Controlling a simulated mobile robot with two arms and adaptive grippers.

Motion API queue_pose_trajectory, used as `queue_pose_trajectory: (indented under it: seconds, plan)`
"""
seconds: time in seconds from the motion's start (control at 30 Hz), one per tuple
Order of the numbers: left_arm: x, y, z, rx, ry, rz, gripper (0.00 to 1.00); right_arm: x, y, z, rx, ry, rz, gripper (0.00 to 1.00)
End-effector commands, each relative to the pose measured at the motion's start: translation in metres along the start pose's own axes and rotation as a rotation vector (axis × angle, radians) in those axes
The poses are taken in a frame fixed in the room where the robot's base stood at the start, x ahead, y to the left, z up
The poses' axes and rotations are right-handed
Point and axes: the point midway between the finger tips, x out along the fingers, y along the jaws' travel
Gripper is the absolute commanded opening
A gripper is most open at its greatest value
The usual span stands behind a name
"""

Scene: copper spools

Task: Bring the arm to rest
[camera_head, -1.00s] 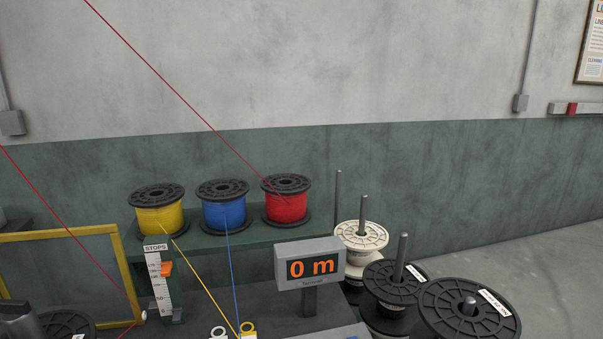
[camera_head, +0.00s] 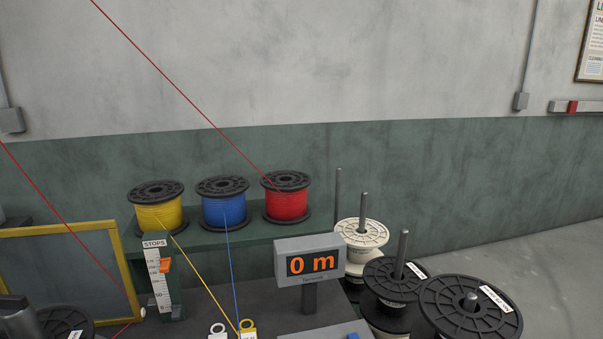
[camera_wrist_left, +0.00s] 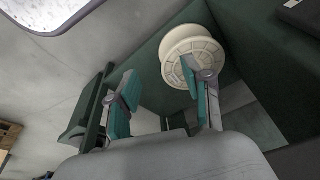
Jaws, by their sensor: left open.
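My left gripper (camera_wrist_left: 163,100) shows in the left wrist view with its two fingers spread apart and nothing between them. A cream spool (camera_wrist_left: 192,58) lies beyond the right finger, partly covered by it; I cannot tell whether they touch. In the head view no fingers show. A dark grey part at the lower left corner may be my left arm. My right gripper is in neither view.
Yellow (camera_head: 158,216), blue (camera_head: 224,212) and red (camera_head: 286,205) wire spools stand on a green shelf. Black spools (camera_head: 466,306) and a cream spool (camera_head: 360,234) stand at the right.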

Motion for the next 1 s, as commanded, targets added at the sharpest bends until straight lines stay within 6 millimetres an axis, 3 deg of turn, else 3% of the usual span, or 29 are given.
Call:
queue_pose_trajectory:
  seconds: [0.03,0.2,0.4,0.6,0.7,1.0]
  plan:
    - [0.030,0.001,0.015,0.001,-0.021,0.002,0.50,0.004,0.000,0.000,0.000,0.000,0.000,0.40]
    - [0.111,0.005,0.070,0.009,-0.059,0.007,0.50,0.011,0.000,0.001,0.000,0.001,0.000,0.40]
    - [0.179,0.009,0.153,0.019,-0.104,0.012,0.50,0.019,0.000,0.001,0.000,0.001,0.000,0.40]
    - [0.209,0.009,0.223,0.028,-0.135,0.014,0.50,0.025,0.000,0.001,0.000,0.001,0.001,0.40]
    - [0.213,0.009,0.241,0.031,-0.142,0.015,0.50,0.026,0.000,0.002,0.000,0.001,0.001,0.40]
    - [0.214,0.009,0.252,0.032,-0.145,0.015,0.50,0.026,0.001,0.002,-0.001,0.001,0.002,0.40]
